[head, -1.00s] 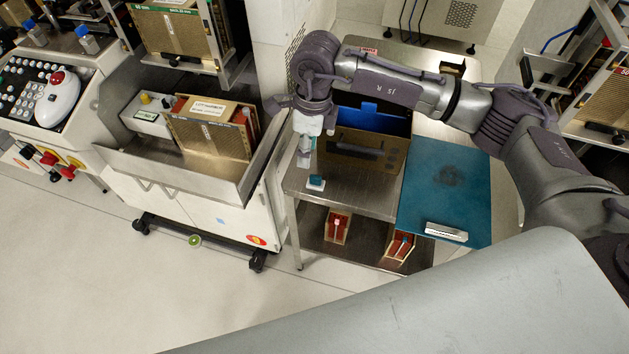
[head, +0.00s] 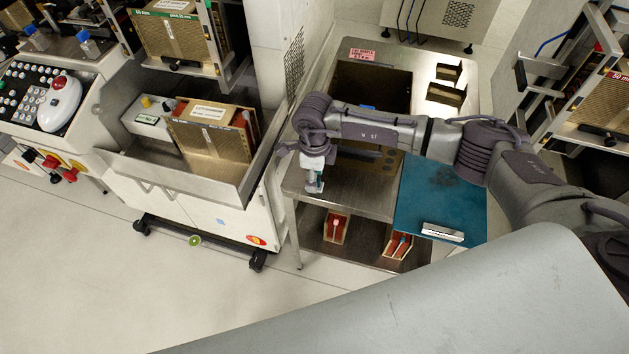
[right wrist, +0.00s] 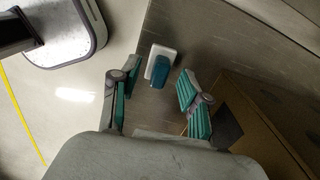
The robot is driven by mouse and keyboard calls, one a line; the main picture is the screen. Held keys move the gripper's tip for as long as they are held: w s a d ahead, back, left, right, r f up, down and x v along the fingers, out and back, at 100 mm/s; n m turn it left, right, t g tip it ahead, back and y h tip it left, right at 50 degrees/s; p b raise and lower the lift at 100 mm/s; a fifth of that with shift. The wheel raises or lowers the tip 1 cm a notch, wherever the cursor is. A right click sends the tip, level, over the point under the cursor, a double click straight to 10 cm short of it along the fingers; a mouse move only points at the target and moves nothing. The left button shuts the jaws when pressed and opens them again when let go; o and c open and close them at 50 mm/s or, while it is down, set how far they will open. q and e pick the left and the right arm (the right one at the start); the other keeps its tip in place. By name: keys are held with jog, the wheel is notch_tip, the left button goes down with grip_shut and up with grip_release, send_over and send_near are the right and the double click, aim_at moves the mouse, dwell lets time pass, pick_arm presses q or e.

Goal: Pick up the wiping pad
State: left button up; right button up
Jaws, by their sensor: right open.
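The wiping pad is a small block with a white part (right wrist: 152,58) and a teal part (right wrist: 160,72). In the right wrist view it lies on the steel table top (right wrist: 195,40), beyond and between my fingertips. My right gripper (right wrist: 155,88) is open and empty, its teal-lined fingers apart on either side of the line to the pad. In the head view my right gripper (head: 314,186) points down over the table's front left corner and mostly hides the pad. I cannot tell the exact height left above it. My left gripper is not in view.
A cardboard box (right wrist: 245,105) stands close to the right finger. A blue mat (head: 432,200) with a white label block (head: 443,232) lies at the right of the table. Small red-and-wood holders (head: 336,226) stand on the lower shelf. A white machine cabinet (head: 200,215) is at left.

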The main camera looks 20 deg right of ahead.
jog(key=shift+f, duration=0.7)
grip_shut()
jog(key=shift+r, duration=0.6)
notch_tip(320, 180, up, 3)
jog(key=shift+b, duration=0.4)
jog(key=s+d+r+b, duration=0.1)
jog(key=s+d+r, duration=0.6)
jog(key=s+d, duration=0.1)
jog(key=shift+s, duration=0.25)
jog(key=c, duration=0.6)
grip_release()
grip_shut()
